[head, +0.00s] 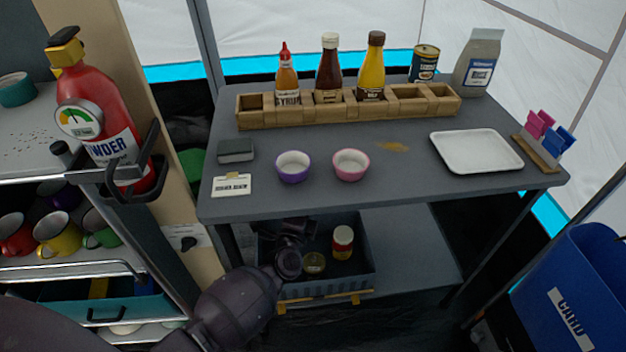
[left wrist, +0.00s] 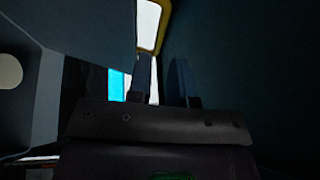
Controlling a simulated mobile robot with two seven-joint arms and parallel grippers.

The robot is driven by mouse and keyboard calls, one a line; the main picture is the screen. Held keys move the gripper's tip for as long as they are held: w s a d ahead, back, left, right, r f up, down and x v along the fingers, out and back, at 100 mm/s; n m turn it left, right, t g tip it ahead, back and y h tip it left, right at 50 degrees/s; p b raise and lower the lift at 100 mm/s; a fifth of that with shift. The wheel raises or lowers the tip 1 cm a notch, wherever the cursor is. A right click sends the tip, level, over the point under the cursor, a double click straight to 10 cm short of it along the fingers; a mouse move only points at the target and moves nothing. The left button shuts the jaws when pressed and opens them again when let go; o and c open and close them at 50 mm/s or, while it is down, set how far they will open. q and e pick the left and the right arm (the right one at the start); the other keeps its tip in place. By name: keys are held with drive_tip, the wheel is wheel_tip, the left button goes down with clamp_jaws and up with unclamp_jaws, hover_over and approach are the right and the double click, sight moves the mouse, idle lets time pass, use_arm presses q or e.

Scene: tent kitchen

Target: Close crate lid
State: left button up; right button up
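The crate (head: 330,288), dark blue-grey, sits on the shelf under the table. A lid cannot be clearly made out; the crate's back is dark and shaded by the tabletop. My left gripper (head: 297,225) is at the crate's left rear, under the table edge, mostly hidden in shadow. In the left wrist view its two fingers (left wrist: 165,85) stand apart with nothing between them, close to large dark panels. My right gripper is not in view.
The grey table (head: 400,185) overhangs the crate and holds a bottle rack (head: 340,108), two small bowls and a white tray (head: 476,151). A mug shelf and red extinguisher (head: 100,115) stand left. A blue bin (head: 575,290) stands right. The shelf is free right of the crate.

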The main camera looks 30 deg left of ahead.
use_arm(q)
drive_tip(key=shift+b+x, duration=0.95)
drive_tip(key=shift+x, duration=2.8)
clamp_jaws()
